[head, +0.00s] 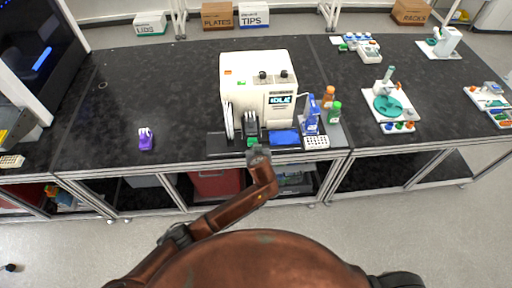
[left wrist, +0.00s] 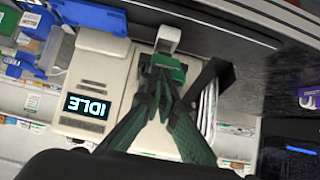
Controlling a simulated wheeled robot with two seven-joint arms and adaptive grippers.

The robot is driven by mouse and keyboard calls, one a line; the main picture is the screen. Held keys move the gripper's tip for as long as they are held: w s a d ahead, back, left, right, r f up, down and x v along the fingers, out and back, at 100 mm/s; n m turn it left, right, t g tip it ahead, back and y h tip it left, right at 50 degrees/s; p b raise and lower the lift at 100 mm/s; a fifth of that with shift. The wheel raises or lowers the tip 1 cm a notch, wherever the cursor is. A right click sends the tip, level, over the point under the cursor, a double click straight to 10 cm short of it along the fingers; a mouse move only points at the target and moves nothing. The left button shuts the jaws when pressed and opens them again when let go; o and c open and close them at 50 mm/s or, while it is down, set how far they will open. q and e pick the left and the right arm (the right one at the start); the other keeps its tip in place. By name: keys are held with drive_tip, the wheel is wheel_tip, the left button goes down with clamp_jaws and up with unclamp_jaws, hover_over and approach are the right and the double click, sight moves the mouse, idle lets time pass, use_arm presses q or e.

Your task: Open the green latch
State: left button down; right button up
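A white analyser (head: 258,75) with a lit IDLE display stands on the black bench. The green latch (head: 252,142) is low on its front, below a dark grey part. In the left wrist view the green latch (left wrist: 170,66) lies beside a pale block, just beyond my fingertips. My left gripper (head: 257,153) is right in front of the latch. In the left wrist view the left gripper (left wrist: 161,82) has its dark green fingers converging at the latch. Whether the tips touch it or have closed on it I cannot tell. My right gripper is out of view.
A purple item (head: 145,139) lies to the left. The bench between it and the analyser is clear.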

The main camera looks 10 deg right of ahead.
use_arm(q)
drive_tip(key=shift+a+f, duration=0.25)
drive_tip(key=shift+a, duration=0.2)
drive_tip(key=shift+s+d+r+p, duration=0.25)
drive_tip(key=shift+s+d+p, duration=0.05)
drive_tip(key=shift+s+p, duration=0.3)
drive_tip(key=shift+r, duration=0.1)
drive_tip(key=w+r+p+v, duration=0.1)
drive_tip(key=p+v, duration=0.7)
drive_tip(key=v, duration=0.1)
drive_tip(key=shift+s+r, duration=0.2)
drive_tip(key=shift+r, duration=0.35)
